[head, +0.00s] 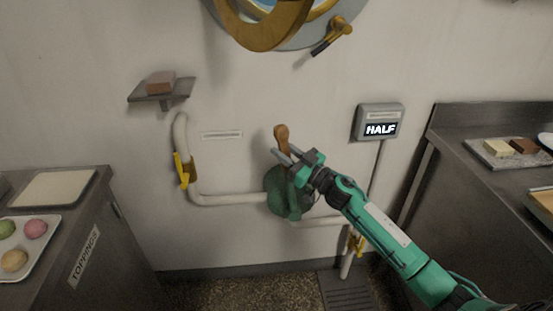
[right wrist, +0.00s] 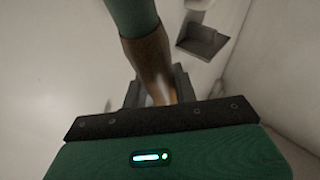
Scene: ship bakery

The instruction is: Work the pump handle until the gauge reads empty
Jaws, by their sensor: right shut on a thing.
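The green pump (head: 279,188) is mounted on the wall pipe in the middle of the head view. Its handle rises from it and ends in a brown wooden grip (head: 281,137). My right gripper (head: 286,158) is at the handle, shut on it. In the right wrist view the brown handle (right wrist: 150,62) runs down between the fingers, with a green part at its upper end. The gauge (head: 380,124) on the wall to the right reads HALF. My left gripper is not in view.
White pipe (head: 232,199) with yellow valve levers (head: 181,170) runs along the wall. A small shelf (head: 176,94) holds a brown block. Counters stand at left (head: 92,222) and right (head: 450,160). A floor grate (head: 347,291) lies below. A brass porthole (head: 262,32) is above.

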